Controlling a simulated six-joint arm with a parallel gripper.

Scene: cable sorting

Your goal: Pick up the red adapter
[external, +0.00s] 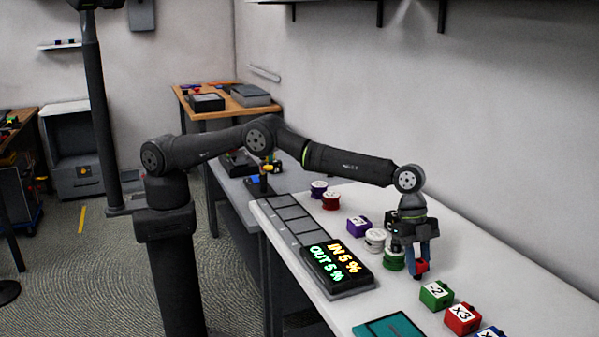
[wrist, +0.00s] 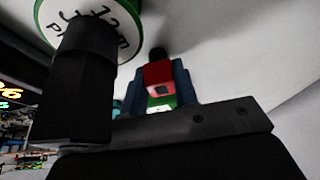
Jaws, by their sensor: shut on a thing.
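The red adapter (external: 421,267) is between the blue fingers of my gripper (external: 424,262), low over the white table beside the green spool. In the wrist view the red adapter (wrist: 159,76) shows between the blue fingers of my gripper (wrist: 166,82), with a dark round part above it. My gripper is shut on the red adapter. Whether the adapter touches the table is hard to tell.
The green spool (external: 392,262) stands just left of my gripper, with a white spool (external: 375,239) and purple block (external: 357,225) behind. Green (external: 436,295) and red (external: 462,319) blocks lie in front right. A display box (external: 337,268) sits left.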

